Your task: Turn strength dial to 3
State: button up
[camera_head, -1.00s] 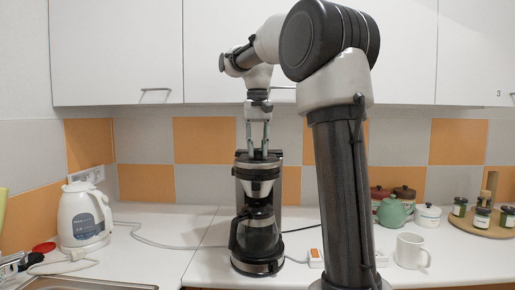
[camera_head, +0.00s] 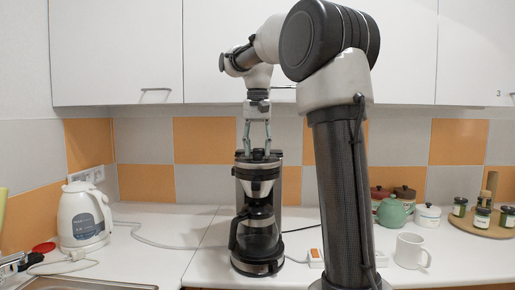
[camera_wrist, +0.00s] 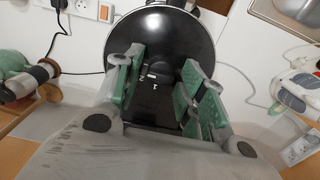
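The coffee maker (camera_head: 258,187) stands upright on the counter, black and silver with a glass carafe (camera_head: 258,232) in it. My gripper (camera_head: 257,152) points straight down over its top, with the fingertips at or just above the lid. In the wrist view my gripper (camera_wrist: 158,98) has its two green-grey fingers spread apart, with a clear gap between them. The round black top of the coffee maker (camera_wrist: 150,38) fills the middle there. Small pale marks and a dark raised part show between the fingers. I cannot make out the strength dial's setting or whether a finger touches it.
A white kettle (camera_head: 83,217) stands at the left. A white mug (camera_head: 410,251), a green teapot (camera_head: 391,211) and a tray of jars (camera_head: 480,227) are at the right. A power strip (camera_head: 316,258) and cables lie near the coffee maker. Cabinets (camera_head: 118,60) hang above.

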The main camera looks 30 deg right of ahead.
jog(key=shift+r, duration=0.1)
notch_tip(320, 180, up, 12)
dwell(0.6)
jog(key=shift+s, duration=0.1)
dwell(0.3)
